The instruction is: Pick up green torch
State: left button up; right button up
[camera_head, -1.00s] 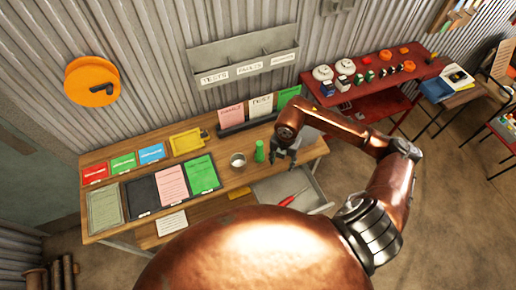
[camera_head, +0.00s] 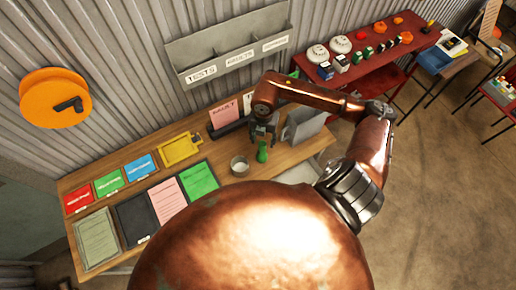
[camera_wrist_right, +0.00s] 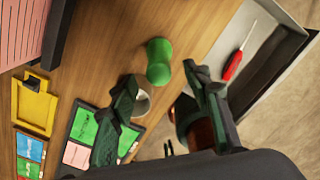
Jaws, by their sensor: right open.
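The green torch (camera_head: 262,152) stands upright on the wooden bench, just right of a grey-white cup. It also shows in the right wrist view (camera_wrist_right: 158,61), a little beyond the fingertips and apart from them. My right gripper (camera_head: 262,132) is open and empty, above and just behind the torch in the head view. In the right wrist view its two fingers (camera_wrist_right: 160,80) are spread wide, with the torch in line with the gap between them. My left gripper is not in view.
The cup (camera_head: 240,166) stands close beside the torch. Coloured cards, clipboards and a yellow tray (camera_head: 180,149) lie to the left. An open drawer with a red screwdriver (camera_wrist_right: 233,65) is at the bench front. A red table (camera_head: 372,48) stands at the back right.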

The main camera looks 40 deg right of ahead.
aim_at(263, 144)
jog(key=shift+w+f, duration=0.15)
jog(key=shift+f, duration=0.25)
jog(key=shift+s+d+f+b, duration=0.1)
jog(key=shift+s+f+b, duration=0.2)
jog(key=shift+b, duration=0.2)
jog(key=shift+s, duration=0.1)
jog(key=shift+f, duration=0.95)
jog(key=shift+f+p, duration=0.35)
jog(key=shift+f, duration=0.4)
jog(key=f, duration=0.1)
jog(key=f+p, duration=0.1)
jog(key=f, duration=0.1)
jog(key=shift+w+f, duration=0.3)
jog(key=shift+w, duration=0.05)
jog(key=shift+f, duration=0.5)
